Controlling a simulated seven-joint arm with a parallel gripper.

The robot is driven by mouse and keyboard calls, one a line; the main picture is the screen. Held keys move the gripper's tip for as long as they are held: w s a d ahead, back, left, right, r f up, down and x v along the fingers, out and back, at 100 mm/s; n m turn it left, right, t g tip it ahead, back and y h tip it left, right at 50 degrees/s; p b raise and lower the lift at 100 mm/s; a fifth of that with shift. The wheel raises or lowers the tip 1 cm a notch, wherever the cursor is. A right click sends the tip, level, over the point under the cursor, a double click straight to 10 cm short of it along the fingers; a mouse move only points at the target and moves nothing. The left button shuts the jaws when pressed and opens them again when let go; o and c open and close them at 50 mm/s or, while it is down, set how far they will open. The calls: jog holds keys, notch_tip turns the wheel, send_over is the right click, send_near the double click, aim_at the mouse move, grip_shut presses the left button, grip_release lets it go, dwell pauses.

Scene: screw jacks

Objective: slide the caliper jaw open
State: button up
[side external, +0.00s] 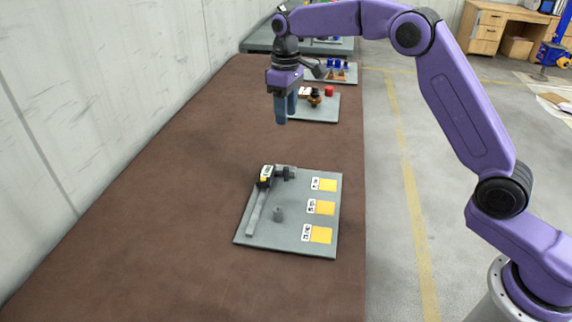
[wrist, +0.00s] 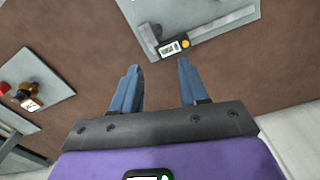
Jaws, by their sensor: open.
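The caliper (side external: 257,207) lies on a grey board (side external: 285,246) on the brown table in the side view. Its dark jaw slider with a small display (side external: 266,176) sits at the far end of the bar, near the fixed jaw. In the wrist view the caliper (wrist: 215,29) shows at the top, with the slider's display (wrist: 172,47) close to the fixed jaw. My gripper (side external: 281,122) is above the table, beyond the board and apart from the caliper. In the wrist view its two blue fingers (wrist: 159,72) are spread with nothing between them.
Another board with a red block (side external: 329,91) and a brown part stands farther back. More boards lie behind it. The table left of the caliper board is clear.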

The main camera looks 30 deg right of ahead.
aim_at(286, 168)
jog(key=f, duration=1.7)
jog(key=shift+w+d+f, duration=0.2)
jog(key=shift+f, duration=0.1)
grip_shut()
